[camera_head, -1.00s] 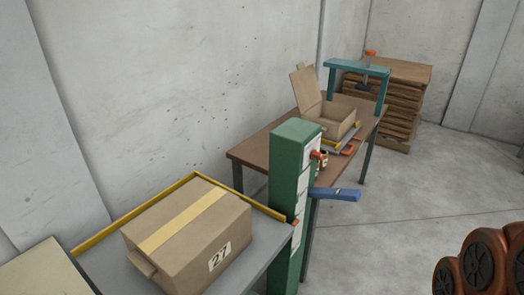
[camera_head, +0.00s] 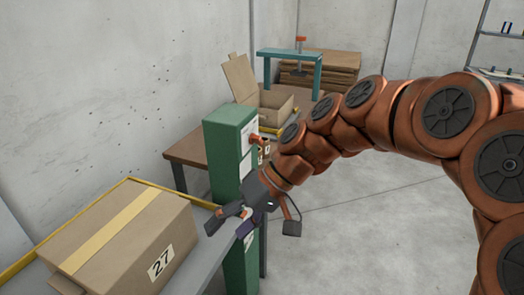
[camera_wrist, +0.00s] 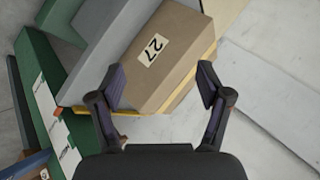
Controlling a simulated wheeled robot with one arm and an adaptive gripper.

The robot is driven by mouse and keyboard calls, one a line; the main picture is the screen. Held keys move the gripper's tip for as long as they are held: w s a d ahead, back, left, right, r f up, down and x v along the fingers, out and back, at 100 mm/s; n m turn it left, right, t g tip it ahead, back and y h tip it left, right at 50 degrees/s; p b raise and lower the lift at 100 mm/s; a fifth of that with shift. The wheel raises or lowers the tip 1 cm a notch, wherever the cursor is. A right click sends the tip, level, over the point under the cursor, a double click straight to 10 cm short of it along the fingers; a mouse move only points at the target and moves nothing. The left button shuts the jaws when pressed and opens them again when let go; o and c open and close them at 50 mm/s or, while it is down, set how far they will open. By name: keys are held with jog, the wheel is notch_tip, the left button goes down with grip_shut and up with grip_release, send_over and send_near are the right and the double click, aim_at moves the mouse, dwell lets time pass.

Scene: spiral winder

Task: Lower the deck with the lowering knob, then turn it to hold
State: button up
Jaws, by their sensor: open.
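The deck (camera_head: 205,262) is a grey platform with a yellow edge at the lower left in the head view; it also shows in the wrist view (camera_wrist: 95,48). A green column (camera_head: 229,122) stands beside it. A red-orange knob (camera_head: 256,139) sticks out of the column's upper part; I cannot tell whether it is the lowering knob. My gripper (camera_head: 250,230) is open and empty, in front of the column. It hides the column's middle. In the wrist view its fingers (camera_wrist: 161,78) are spread, with the box marked 27 beyond. A blue bar (camera_wrist: 25,165) shows at lower left there.
A taped carton marked 27 (camera_head: 125,245) sits on the deck. Stacked wooden boards (camera_head: 335,65) stand farther back. The floor (camera_head: 370,225) at right is clear.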

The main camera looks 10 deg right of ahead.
jog(key=w+t+y+b, duration=0.1)
jog(key=w+y+b, duration=0.15)
jog(key=w, duration=0.55)
jog(key=m+t+y+b, duration=0.35)
jog(key=t+b, duration=0.25)
jog(key=t, duration=0.4)
send_near(261, 140)
jog(key=x, duration=0.3)
jog(key=shift+n, duration=0.35)
jog(key=x, duration=0.6)
jog(key=shift+w+a+f+p, duration=0.1)
jog(key=shift+w+a+p, duration=0.15)
jog(key=shift+w+p, duration=0.1)
jog(key=c, duration=1.2)
